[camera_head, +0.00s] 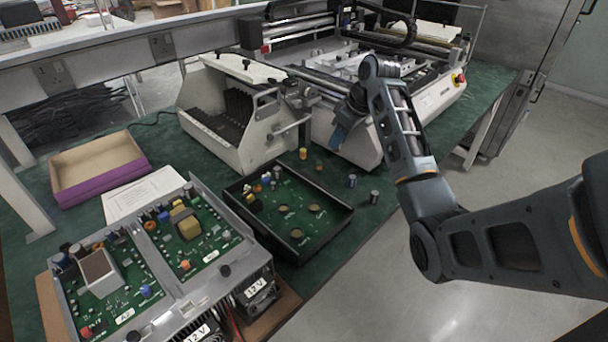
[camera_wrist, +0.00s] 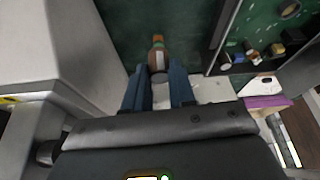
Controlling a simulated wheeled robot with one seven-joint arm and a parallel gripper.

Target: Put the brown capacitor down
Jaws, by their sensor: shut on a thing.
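My gripper (camera_wrist: 158,80) is shut on the brown capacitor (camera_wrist: 157,62), which shows between the blue fingertips in the wrist view. In the head view my gripper (camera_head: 337,138) points down above the green table, just right of the white machine with the slotted rack. The held capacitor cannot be made out clearly there. Just beyond the fingertips in the wrist view, a small orange-and-green end lines up with the capacitor; I cannot tell if it is a separate part.
A black tray (camera_head: 299,256) with a green board and several small parts lies in front. White machines (camera_head: 270,128) stand behind.

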